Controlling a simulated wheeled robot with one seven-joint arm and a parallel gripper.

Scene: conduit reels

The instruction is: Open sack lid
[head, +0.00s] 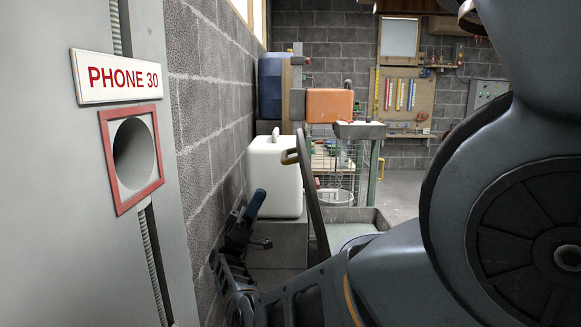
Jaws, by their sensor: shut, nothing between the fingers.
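A grey lid (311,195) stands raised and nearly upright, seen almost edge-on, leaning a little to the left. My gripper (256,203) is left of the lid, in front of the block wall, apart from the handle. It looks shut and empty, though its fingers are small and dark in this view.
A white canister (274,176) stands on a grey block (277,243) behind my gripper. A blue container (270,86) and an orange one (329,105) are farther back. The block wall (206,110) and a phone panel (118,77) bound the left. Open floor (401,175) shows beyond.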

